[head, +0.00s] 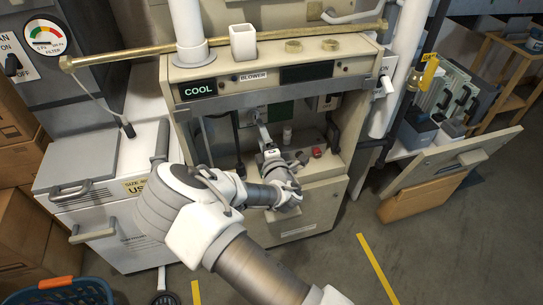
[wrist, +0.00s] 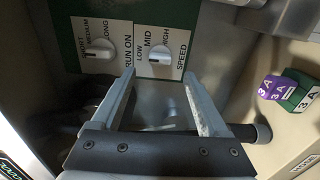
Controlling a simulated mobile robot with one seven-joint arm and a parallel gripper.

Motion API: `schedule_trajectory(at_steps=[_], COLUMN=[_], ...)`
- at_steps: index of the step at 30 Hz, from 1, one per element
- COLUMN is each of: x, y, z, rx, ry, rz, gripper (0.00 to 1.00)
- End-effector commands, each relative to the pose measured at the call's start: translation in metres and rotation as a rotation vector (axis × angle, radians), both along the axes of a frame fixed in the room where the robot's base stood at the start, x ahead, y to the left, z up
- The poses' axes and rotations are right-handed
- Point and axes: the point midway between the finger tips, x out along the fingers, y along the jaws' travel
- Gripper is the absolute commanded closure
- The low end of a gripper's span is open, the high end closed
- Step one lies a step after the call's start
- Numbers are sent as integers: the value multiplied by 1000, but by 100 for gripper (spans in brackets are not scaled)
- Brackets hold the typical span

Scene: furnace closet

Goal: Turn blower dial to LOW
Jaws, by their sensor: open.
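The blower dial is a white knob (wrist: 156,50) on a white plate marked LOW, MID, HIGH and SPEED in the wrist view. It looks upright, roughly toward MID, but its exact pointing is hard to tell. My gripper (wrist: 159,74) is open, and its two fingers reach toward the plate from below. The dial lies between and beyond the fingertips in the picture; nothing is held. In the head view my gripper (head: 262,126) is inside the open cabinet (head: 185,115) under the BLOWER label (head: 253,77), where the arm partly hides the dial.
A similar RUN ON dial (wrist: 98,50) sits just left of the blower dial. Purple and green tagged blocks (wrist: 272,87) are at the right. The cabinet's header, with a COOL display (head: 198,89), is above my gripper.

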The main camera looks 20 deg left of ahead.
Motion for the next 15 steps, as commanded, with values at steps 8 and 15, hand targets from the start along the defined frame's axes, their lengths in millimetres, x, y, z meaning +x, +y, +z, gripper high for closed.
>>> schedule_trajectory(at_steps=[8, 15], x=[-55, -88], y=[-34, -54], z=[2, 0], rx=[-2, -1], ry=[3, 2], rz=[-1, -1], gripper=[22, 22])
